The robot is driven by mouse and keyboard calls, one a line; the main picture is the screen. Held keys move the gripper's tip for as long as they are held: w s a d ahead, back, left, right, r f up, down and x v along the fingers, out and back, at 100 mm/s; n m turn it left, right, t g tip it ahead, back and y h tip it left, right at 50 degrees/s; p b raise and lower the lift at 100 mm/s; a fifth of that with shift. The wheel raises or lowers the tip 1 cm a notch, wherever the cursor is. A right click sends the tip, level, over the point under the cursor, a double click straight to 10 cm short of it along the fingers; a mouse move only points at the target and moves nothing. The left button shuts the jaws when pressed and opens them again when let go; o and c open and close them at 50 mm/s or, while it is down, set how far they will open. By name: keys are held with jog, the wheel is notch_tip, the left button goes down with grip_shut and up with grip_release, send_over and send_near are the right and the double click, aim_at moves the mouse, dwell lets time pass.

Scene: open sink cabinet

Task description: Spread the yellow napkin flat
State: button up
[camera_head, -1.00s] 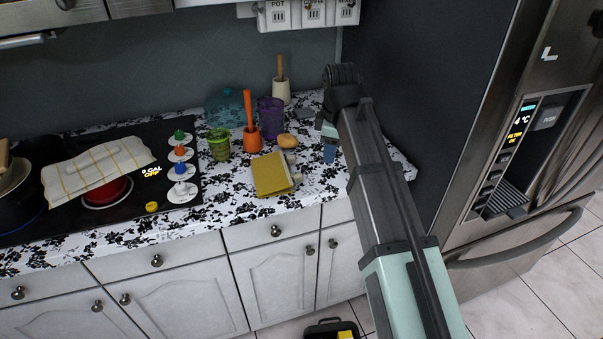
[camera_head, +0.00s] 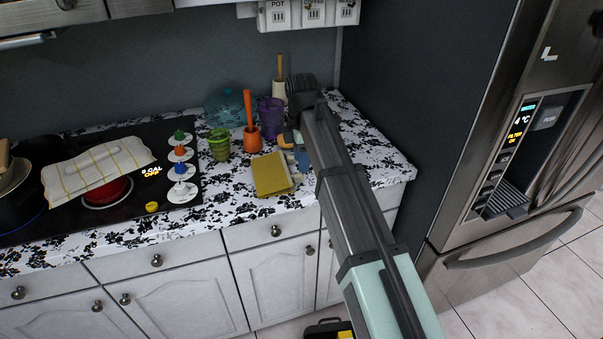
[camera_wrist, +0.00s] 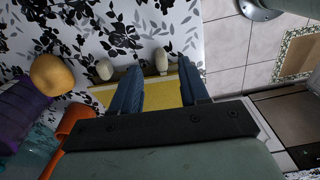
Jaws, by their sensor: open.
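The yellow napkin (camera_head: 271,174) lies on the patterned countertop as a compact, seemingly folded rectangle. In the wrist view the yellow napkin (camera_wrist: 163,95) shows between and beyond my two blue fingers. My gripper (camera_wrist: 160,76) is open, with its fingers spread and pointing down toward the counter. In the head view my gripper (camera_head: 301,158) is just right of the napkin, partly hidden by my arm. I cannot tell whether the fingers touch the napkin. Part of the napkin is hidden behind the fingers and palm in the wrist view.
Two small pale objects (camera_wrist: 161,60) stand along the napkin's edge. An orange round fruit (camera_wrist: 52,74), an orange holder (camera_head: 246,138), a purple cup (camera_head: 270,112) and a green glass (camera_head: 219,145) stand behind it. A stove (camera_head: 175,130) is left. Counter right of my arm is clear.

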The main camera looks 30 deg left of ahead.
aim_at(277, 173)
jog(key=shift+f, duration=2.8)
grip_shut()
